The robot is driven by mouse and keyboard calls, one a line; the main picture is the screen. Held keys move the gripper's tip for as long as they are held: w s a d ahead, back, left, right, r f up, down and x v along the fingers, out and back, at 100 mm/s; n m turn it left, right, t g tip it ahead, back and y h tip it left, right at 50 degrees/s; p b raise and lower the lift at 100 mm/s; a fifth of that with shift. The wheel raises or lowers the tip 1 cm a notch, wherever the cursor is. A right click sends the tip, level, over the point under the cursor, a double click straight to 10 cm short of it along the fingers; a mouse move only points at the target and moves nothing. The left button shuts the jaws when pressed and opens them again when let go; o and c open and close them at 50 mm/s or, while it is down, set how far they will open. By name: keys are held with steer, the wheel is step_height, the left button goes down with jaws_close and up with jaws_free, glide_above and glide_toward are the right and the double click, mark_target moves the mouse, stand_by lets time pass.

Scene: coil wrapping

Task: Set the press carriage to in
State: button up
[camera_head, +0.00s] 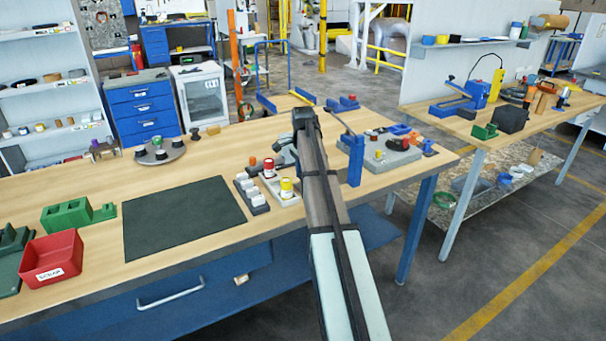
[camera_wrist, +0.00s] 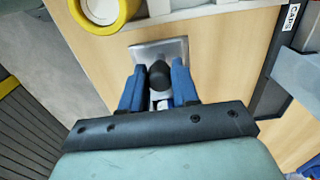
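In the wrist view my gripper (camera_wrist: 159,82) has its two blue fingers apart, one on each side of a black knob (camera_wrist: 160,72). The knob stands on a small grey metal plate (camera_wrist: 158,49). I cannot tell whether the fingers touch the knob. The plate may be part of the press carriage, but the view is too close to be sure. In the head view a blue upright press-like post with a dark lever (camera_head: 353,160) stands on the bench to the right of my arm. My arm hides the bench behind it.
White-lidded caps in a grey tray (camera_head: 251,196) and a yellow-banded jar (camera_head: 286,188) stand left of my arm; a red-banded jar (camera_head: 268,168) is close by. A dark mat (camera_head: 183,216) and a red scrap bin (camera_head: 50,257) are farther left. A fixture plate (camera_head: 388,160) lies right.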

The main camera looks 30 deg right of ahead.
jaws_close()
steer(key=shift+d, duration=0.1)
steer(key=d, duration=1)
steer(key=shift+d, duration=0.15)
steer(key=shift+o, duration=0.6)
jaws_free()
steer(key=shift+d, duration=0.15)
steer(key=o, duration=0.4)
steer(key=shift+c, duration=0.2)
steer(key=shift+r, duration=0.15)
step_height(320, 180, up, 14)
steer(key=shift+f, duration=0.2)
